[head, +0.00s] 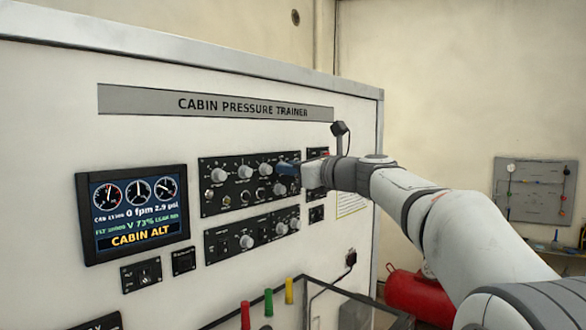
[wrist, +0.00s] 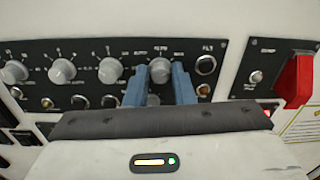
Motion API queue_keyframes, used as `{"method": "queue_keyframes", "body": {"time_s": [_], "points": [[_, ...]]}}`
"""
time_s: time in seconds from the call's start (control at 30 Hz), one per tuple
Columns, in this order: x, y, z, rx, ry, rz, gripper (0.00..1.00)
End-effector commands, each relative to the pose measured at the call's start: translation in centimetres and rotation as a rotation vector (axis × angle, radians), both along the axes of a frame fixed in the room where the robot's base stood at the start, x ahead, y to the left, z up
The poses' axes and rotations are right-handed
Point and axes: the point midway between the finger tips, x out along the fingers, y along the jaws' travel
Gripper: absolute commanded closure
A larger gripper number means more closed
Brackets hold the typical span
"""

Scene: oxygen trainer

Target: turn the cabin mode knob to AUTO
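The knob between my fingers is grey and round, at the right end of the upper row of knobs, and shows in the wrist view (wrist: 160,71). Its labels are small and blurred; one over it may read STBY. I cannot read its pointer. My gripper (wrist: 160,82) has two blue fingers, one on each side of this knob, with tips close to its sides. I cannot tell whether they touch it. In the head view my gripper (head: 288,168) reaches the upper knob panel (head: 207,166) from the right and hides this knob.
More grey knobs (wrist: 62,71) stand close to the left. A red guarded switch (wrist: 298,80) is to the right. A lower knob panel (head: 212,258) lies below. The display (head: 135,213) reads CABIN ALT. Red, green and yellow posts (head: 268,302) stand in front.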

Motion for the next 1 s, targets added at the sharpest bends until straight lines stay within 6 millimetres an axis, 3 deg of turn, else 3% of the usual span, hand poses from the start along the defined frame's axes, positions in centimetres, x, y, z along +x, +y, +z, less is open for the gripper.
{"method": "queue_keyframes", "body": {"time_s": [0.27, 0.67, 1.0], "points": [[0.0, -0.04, 0.01, 0.0, 0.0, -0.001, 1.0], [0.01, -0.07, -0.22, -0.037, -0.047, -0.001, 1.0], [-0.02, -0.04, -0.53, -0.189, -0.244, -0.001, 1.0]]}}
